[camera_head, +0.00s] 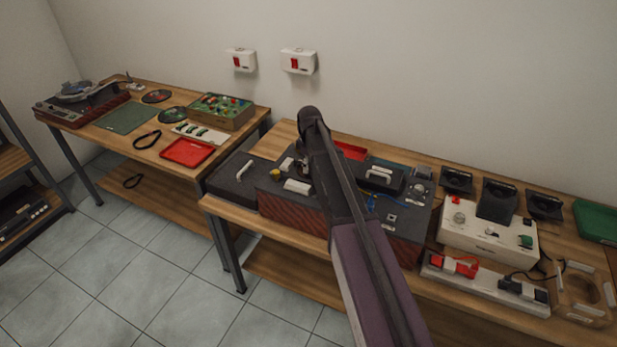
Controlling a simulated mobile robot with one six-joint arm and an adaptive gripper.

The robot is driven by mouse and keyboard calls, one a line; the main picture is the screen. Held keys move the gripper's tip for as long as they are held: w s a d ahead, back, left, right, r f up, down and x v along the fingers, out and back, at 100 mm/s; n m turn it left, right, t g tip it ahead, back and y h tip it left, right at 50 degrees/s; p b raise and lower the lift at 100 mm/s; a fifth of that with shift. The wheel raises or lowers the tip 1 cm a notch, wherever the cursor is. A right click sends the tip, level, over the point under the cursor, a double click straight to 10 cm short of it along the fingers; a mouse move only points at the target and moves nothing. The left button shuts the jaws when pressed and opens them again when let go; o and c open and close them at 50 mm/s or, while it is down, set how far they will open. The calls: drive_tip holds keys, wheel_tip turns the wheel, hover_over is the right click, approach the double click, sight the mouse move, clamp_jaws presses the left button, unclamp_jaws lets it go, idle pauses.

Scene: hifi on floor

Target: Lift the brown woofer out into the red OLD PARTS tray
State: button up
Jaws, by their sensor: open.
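A dark speaker cabinet (290,208) with a reddish-brown front side lies on the right wooden bench. I cannot make out the brown woofer; my arm covers the middle of the cabinet. My gripper (302,170) points down over the cabinet's top, left of its middle. It is small and dark here but looks open, with nothing visible in it. A red tray (351,150) lies behind the cabinet, partly hidden by my arm. Another red tray (187,152) lies on the left bench. No label is readable on either.
A small yellowish part (287,163) and a white block (297,186) are close to my gripper. A dark panel with a white handle (240,175) lies left of it. A white test box (488,233) and several dark units crowd the right. The tiled floor (130,265) is clear.

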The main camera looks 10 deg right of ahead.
drive_tip(key=shift+f, duration=0.15)
drive_tip(key=shift+c, duration=0.2)
clamp_jaws()
